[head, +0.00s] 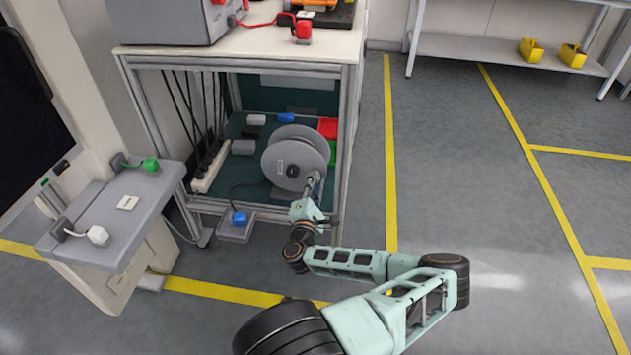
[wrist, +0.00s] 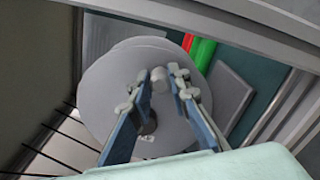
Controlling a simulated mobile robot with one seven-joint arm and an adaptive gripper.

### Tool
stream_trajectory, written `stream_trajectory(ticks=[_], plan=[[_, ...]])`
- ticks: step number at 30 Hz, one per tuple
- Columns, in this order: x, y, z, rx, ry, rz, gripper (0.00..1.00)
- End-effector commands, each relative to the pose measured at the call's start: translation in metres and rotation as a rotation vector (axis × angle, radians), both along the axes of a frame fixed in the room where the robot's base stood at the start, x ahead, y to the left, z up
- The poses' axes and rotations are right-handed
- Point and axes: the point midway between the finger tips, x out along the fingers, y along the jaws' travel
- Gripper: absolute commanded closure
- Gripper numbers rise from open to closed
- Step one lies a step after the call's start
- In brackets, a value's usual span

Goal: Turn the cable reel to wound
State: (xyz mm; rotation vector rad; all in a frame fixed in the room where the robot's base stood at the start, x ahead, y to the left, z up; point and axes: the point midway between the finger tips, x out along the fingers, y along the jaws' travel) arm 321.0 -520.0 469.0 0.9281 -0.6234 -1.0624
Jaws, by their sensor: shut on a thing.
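The grey cable reel (head: 283,160) stands on the lower level of the trolley, its round face towards me. In the wrist view the reel (wrist: 108,90) fills the middle, with a small light grey crank knob (wrist: 159,80) standing out from its face. My gripper (head: 312,184) reaches in at the reel's right side. In the wrist view my gripper (wrist: 160,84) has its two fingers on either side of the knob, shut on it. A darker hub (wrist: 148,122) shows behind the fingers. The fingers hide part of the reel's face.
The trolley frame (head: 348,140) has an upright post close to the right of my gripper and a top (head: 270,45) above it. Red (head: 328,128) and green bins stand behind the reel. A power strip (head: 210,168) with cables is at left. Floor to the right is clear.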

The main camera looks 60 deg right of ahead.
Motion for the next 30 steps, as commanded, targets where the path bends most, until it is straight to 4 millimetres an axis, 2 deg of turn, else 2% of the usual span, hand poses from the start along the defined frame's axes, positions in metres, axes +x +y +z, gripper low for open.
stream_trajectory(ticks=[10,11,15,24,26,30], plan=[[0.001,0.0,0.0,0.0,-0.001,0.004,1.0],[0.001,0.0,0.0,0.0,-0.001,0.004,0.8],[0.001,0.0,0.0,0.0,-0.001,0.004,0.66],[0.001,0.0,0.002,0.0,-0.001,0.002,0.66],[0.001,0.0,0.007,0.0,-0.002,0.003,0.66],[0.001,0.0,0.029,-0.002,-0.003,0.004,0.66]])
